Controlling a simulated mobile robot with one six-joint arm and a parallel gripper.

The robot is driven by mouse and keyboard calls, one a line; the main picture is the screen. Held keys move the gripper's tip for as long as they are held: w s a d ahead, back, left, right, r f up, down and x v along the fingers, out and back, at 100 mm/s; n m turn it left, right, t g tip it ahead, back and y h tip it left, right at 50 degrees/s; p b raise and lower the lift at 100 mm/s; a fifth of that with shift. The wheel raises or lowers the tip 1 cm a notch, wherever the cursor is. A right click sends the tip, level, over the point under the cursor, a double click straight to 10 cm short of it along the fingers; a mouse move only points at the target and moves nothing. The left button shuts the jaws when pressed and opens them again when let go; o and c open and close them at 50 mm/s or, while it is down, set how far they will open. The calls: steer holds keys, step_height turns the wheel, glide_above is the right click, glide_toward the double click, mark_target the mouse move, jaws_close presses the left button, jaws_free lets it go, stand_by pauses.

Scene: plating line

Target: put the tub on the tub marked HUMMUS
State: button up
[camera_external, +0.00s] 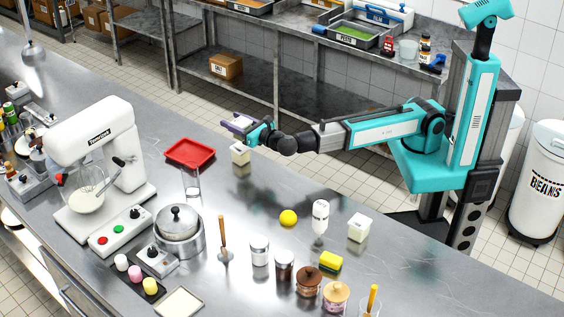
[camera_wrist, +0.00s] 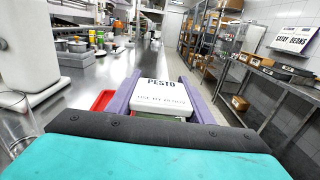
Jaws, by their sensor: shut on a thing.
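My gripper (camera_external: 238,123) is shut on a white-lidded tub marked PESTO (camera_wrist: 160,97), held between its two purple fingers in the wrist view. In the outside view the fingers largely hide the held tub. A white tub (camera_external: 240,155) stands on the steel counter just below my gripper, apart from it. Another white tub (camera_external: 358,227) stands farther right on the counter, near the back edge. I cannot read a label on either standing tub, so I cannot tell which is HUMMUS.
A red tray (camera_external: 190,152) lies left of the nearer standing tub, with a clear glass (camera_external: 191,183) in front. A yellow ball (camera_external: 288,217) and a white bottle (camera_external: 320,218) stand left of the right-hand tub. The mixer (camera_external: 103,160) is at the left.

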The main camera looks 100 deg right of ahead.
steer(key=shift+w, duration=0.15)
steer(key=shift+w+f+p, duration=0.2)
steer(key=shift+f, duration=0.7)
steer(key=shift+w+f+p, duration=0.15)
steer(key=shift+w+f, duration=0.05)
steer(key=shift+f, duration=0.7)
steer(key=shift+f, duration=0.1)
steer(key=o, duration=1.1)
steer(key=shift+o, duration=0.2)
steer(key=shift+s, duration=0.1)
steer(key=b+v, duration=0.1)
steer(key=v, duration=1.1)
steer(key=shift+b, duration=0.35)
